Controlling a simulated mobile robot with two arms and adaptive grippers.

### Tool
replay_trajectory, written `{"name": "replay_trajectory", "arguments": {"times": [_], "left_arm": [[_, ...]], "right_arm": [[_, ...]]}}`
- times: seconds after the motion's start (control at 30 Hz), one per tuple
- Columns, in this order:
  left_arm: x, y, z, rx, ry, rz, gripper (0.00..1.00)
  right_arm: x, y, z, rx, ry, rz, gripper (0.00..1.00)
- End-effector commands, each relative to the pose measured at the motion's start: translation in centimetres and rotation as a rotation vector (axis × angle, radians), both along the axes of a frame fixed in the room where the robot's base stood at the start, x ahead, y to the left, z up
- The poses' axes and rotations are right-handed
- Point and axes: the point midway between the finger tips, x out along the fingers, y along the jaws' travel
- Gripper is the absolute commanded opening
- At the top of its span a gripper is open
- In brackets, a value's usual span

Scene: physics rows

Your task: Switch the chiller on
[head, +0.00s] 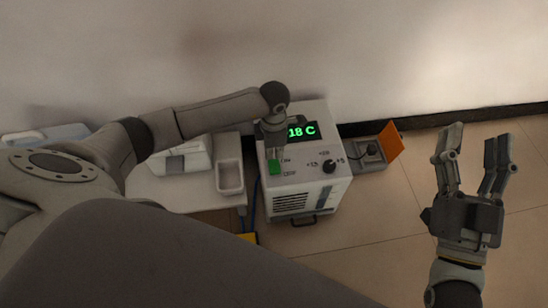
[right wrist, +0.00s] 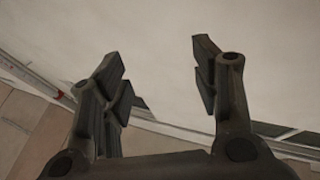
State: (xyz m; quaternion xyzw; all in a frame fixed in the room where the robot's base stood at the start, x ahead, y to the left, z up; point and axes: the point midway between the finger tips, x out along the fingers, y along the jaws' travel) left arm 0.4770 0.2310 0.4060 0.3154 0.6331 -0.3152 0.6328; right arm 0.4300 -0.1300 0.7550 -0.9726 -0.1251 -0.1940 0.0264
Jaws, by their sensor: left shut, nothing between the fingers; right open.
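The chiller (head: 308,190) is a white box on the floor by the wall in the head view. Its green display (head: 302,131) is lit and reads "18 C", with its left edge close to my gripper. A green switch (head: 274,167) shows on the left of its panel and a black knob (head: 328,166) on the right. My left gripper (head: 273,154) is shut and empty, pointing down at the panel just above the green switch; I cannot tell if it touches. My right gripper (head: 475,150) is open and empty, off to the right; its fingers (right wrist: 160,85) also show in the right wrist view.
A low white table (head: 185,196) left of the chiller bears a white tray (head: 230,178) and a pale device (head: 184,160). An orange panel (head: 391,142) stands by a grey box right of the chiller. A blue cable runs between table and chiller. Tiled floor (head: 370,230) is clear in front.

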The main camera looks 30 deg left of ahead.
Motion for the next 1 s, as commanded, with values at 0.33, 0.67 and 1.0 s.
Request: {"name": "replay_trajectory", "arguments": {"times": [0.33,0.67,1.0], "left_arm": [[0.0,0.0,0.9,0.0,0.0,0.0,0.0],[0.0,0.0,1.7,0.0,0.0,0.0,0.0],[0.0,0.0,2.4,0.0,0.0,0.0,0.0]], "right_arm": [[0.8,-0.2,-2.6,-0.041,0.15,-0.009,0.57],[1.1,-0.5,-5.2,-0.078,0.289,-0.017,0.57],[1.0,-0.9,-7.9,-0.114,0.429,-0.026,0.57]]}}
